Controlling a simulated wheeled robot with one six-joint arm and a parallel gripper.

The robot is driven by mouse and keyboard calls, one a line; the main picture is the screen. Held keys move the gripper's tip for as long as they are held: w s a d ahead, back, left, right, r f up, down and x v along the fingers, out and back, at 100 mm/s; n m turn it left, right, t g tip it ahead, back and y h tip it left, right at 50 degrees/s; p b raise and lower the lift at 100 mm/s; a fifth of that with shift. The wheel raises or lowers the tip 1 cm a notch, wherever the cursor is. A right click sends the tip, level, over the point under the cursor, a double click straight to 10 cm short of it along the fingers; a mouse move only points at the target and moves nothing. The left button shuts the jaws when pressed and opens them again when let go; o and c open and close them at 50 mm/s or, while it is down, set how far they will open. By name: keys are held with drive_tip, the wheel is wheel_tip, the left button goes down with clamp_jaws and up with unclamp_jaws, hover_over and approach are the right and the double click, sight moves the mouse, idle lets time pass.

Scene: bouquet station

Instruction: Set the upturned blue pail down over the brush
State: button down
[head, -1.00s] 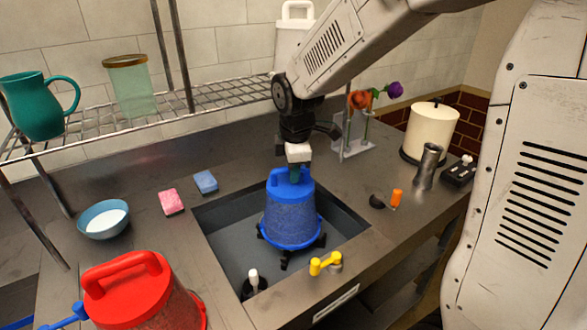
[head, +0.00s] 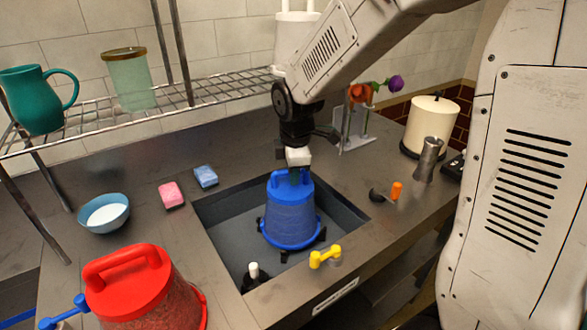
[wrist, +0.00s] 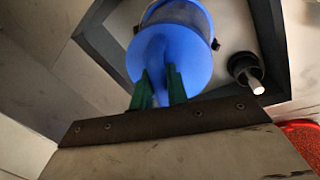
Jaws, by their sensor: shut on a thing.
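The blue pail (head: 290,213) is upturned, its wide rim down and its handle (head: 291,178) on top, inside the sink. My gripper (head: 296,172) is shut on that handle; in the wrist view its green fingers (wrist: 159,88) sit on both sides of it. Black feet of something (head: 285,257) show around the pail's rim; I cannot tell whether the rim rests on anything. A small black thing with an upright white handle (head: 254,275), probably the brush, stands in the sink's front left corner, apart from the pail. It also shows in the wrist view (wrist: 246,71).
A red pail (head: 140,290) is at front left. Sponges (head: 172,195), a bowl (head: 104,214) and an orange-handled tool (head: 396,190) lie on the counter.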

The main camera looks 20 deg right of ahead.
drive_tip(key=shift+f, duration=0.4)
drive_tip(key=c, duration=1.3)
unclamp_jaws()
wheel_tip(320, 180, up, 8)
drive_tip(key=s, duration=0.1)
drive_tip(key=shift+s+a+f, duration=0.15)
drive_tip(key=shift+s+f, duration=0.05)
drive_tip(key=shift+s, duration=0.05)
